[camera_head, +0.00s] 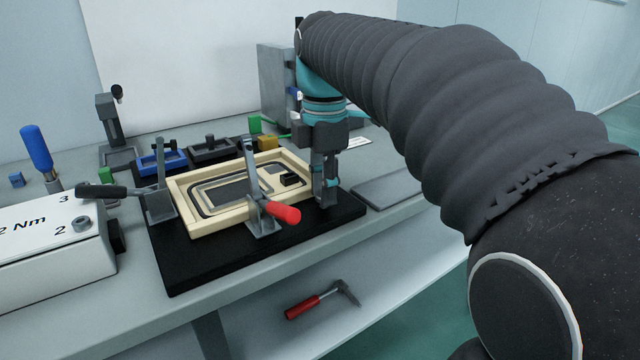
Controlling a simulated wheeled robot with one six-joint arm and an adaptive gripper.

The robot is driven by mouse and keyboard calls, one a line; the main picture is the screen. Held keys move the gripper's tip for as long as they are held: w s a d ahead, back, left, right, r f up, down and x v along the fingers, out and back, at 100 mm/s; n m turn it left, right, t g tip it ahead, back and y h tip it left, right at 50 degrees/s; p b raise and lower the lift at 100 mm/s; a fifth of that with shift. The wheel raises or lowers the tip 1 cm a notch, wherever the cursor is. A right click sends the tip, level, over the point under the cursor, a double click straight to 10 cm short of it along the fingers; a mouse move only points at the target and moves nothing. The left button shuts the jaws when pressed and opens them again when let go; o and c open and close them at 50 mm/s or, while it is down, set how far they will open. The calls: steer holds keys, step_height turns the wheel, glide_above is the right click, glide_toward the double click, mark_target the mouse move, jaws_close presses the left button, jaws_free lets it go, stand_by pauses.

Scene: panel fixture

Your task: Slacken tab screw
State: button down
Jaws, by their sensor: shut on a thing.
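A cream panel frame (215,222) with a grey and black inset lies on a black base plate (225,262). My gripper (326,198) points down at the right edge of the frame, low over the black plate. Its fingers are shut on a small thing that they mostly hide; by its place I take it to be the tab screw. The screw's head and thread cannot be made out. A toggle clamp with a red handle (283,212) stands at the frame's front edge. Another clamp with a black handle (108,191) stands at its left.
A white box marked "2 Nm" (40,250) and a blue-handled tool (37,150) are at left. Blue (162,160) and black (212,150) fixtures stand behind the frame. A grey plate (388,188) lies at right. A red-handled tool (318,300) lies on the lower shelf.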

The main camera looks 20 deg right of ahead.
steer(key=shift+n, duration=0.3)
stand_by(0.4)
steer(key=c, duration=1.2)
jaws_free()
steer(key=shift+a, duration=0.1)
steer(key=shift+r, duration=0.1)
step_height(320, 180, up, 12)
steer(key=s+f+m+t, duration=0.2)
steer(key=s+f+m, duration=0.3)
steer(key=f, duration=0.3)
steer(key=s+f+m+t, duration=0.1)
steer(key=s+f+m, duration=0.4)
steer(key=f+m, duration=0.3)
steer(key=s+f+m+t, duration=0.2)
steer(key=s+f+m, duration=0.4)
steer(key=f, duration=0.4)
steer(key=shift+d+m+t, duration=0.2)
steer(key=shift+m+t, duration=0.1)
steer(key=shift+m, duration=0.4)
